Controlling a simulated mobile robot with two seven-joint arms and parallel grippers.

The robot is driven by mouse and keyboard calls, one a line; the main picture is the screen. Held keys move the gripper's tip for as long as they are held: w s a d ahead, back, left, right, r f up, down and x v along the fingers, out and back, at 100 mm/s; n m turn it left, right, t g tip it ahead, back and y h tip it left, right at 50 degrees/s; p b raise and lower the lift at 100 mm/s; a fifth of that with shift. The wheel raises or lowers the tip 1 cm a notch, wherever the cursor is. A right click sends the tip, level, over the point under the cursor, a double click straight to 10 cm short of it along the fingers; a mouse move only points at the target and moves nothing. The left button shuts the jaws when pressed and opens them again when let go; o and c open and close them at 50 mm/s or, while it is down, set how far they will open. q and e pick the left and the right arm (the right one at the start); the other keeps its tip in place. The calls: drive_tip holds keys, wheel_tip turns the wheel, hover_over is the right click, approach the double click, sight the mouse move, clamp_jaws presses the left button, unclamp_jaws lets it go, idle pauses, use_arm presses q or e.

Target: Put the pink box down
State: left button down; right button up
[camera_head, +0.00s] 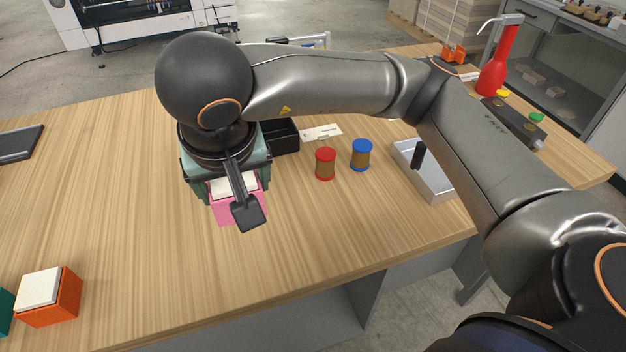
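The pink box (222,214) has a white top (222,186) and is at the left of centre, over the wooden table (300,240). My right gripper (247,212) reaches down over it, with one dark finger against its near side. The other finger is hidden behind the wrist and the box. The gripper appears shut on the pink box. I cannot tell if its underside touches the table. A teal-green device (197,172) stands just behind it, partly covered by my wrist. My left gripper is not in view.
An orange box (62,298) with a white top stands at the front left. A red spool (325,165), a blue spool (361,155), a black bin (284,138) and a metal tray (436,184) lie to the right. The table's left middle is clear.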

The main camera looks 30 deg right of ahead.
sight(288, 197)
drive_tip(key=w+d+f, duration=0.1)
drive_tip(key=d+f, duration=0.1)
drive_tip(key=d, duration=0.1)
drive_tip(key=w+d+f, duration=0.2)
drive_tip(key=d+f, duration=0.1)
drive_tip(key=w+d+f, duration=0.1)
drive_tip(key=d+f, duration=0.1)
drive_tip(key=d, duration=0.1)
drive_tip(key=shift+w+d+f+b, duration=0.2)
drive_tip(key=shift+w+b, duration=0.1)
drive_tip(key=shift+b, duration=0.1)
drive_tip(key=shift+w+d+f, duration=0.2)
drive_tip(key=shift+d+f, duration=0.15)
drive_tip(key=shift+f, duration=0.05)
drive_tip(key=f, duration=0.3)
drive_tip(key=shift+w+d+f, duration=0.1)
drive_tip(key=shift+w+d, duration=0.05)
drive_tip(key=shift+d, duration=0.2)
drive_tip(key=shift+f, duration=0.35)
drive_tip(key=shift+f, duration=0.15)
drive_tip(key=o, duration=1)
drive_tip(key=shift+f+b, duration=0.1)
drive_tip(key=shift+b, duration=0.2)
drive_tip(key=o, duration=0.3)
